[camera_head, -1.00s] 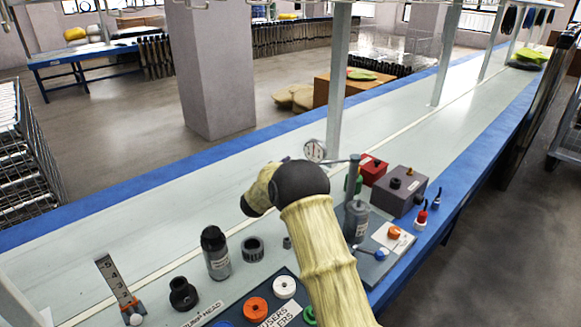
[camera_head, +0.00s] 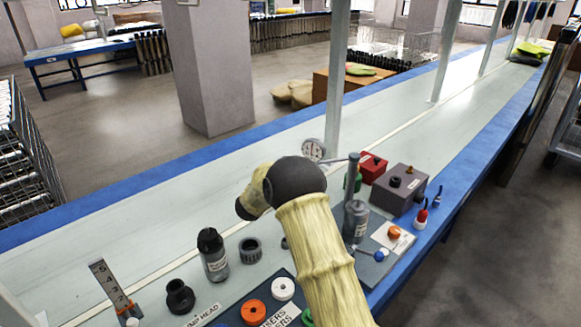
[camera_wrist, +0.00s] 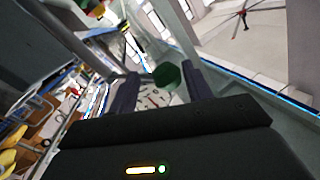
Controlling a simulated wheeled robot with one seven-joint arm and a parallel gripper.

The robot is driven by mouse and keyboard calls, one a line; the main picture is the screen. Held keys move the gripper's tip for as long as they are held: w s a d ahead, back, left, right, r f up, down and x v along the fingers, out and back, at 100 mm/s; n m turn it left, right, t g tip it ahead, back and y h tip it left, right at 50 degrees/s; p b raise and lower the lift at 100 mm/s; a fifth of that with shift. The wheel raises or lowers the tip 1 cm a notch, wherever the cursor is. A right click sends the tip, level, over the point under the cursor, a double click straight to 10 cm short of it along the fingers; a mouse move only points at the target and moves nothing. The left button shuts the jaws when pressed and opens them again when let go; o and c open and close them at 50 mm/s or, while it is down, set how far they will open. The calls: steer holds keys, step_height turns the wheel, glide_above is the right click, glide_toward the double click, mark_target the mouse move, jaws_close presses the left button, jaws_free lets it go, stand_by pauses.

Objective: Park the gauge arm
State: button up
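The gauge arm is a thin bar (camera_head: 337,159) reaching left from the top of a grey post (camera_head: 352,184), with a round white-faced dial (camera_head: 313,150) at its end. The post stands on the right part of the bench, behind my yellow-sleeved arm in the head view. In that view my gripper is hidden behind my arm. In the wrist view my gripper (camera_wrist: 159,88) has its two dark fingers apart. A round dark green thing (camera_wrist: 167,76) shows between the fingertips, with a gap to the left finger; I cannot tell its distance or what it belongs to.
Right of the post are a red box (camera_head: 372,166), a grey box (camera_head: 399,189) and a small red-topped bottle (camera_head: 421,217). A labelled bottle (camera_head: 357,221) stands below the post. Left of my arm are a dark bottle (camera_head: 213,255), black ring (camera_head: 250,249) and upright scale (camera_head: 108,284). The rear bench strip is clear.

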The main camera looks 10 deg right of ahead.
steer(key=v, duration=1.1)
steer(key=shift+a, duration=0.25)
steer(key=shift+d+r, duration=0.1)
steer(key=s+d+f+n+g+y, duration=0.25)
steer(key=s+n+g+y, duration=0.3)
steer(key=s, duration=1.05)
steer(key=s+d+f+n+g+y, duration=0.1)
steer(key=s+d+n+g+y, duration=0.45)
steer(key=s, duration=1.05)
step_height(320, 180, up, 22)
steer(key=a+n+p, duration=0.1)
steer(key=p, duration=2.2)
steer(key=shift+s+a+n+y, duration=0.25)
steer(key=shift+a+n+y, duration=0.15)
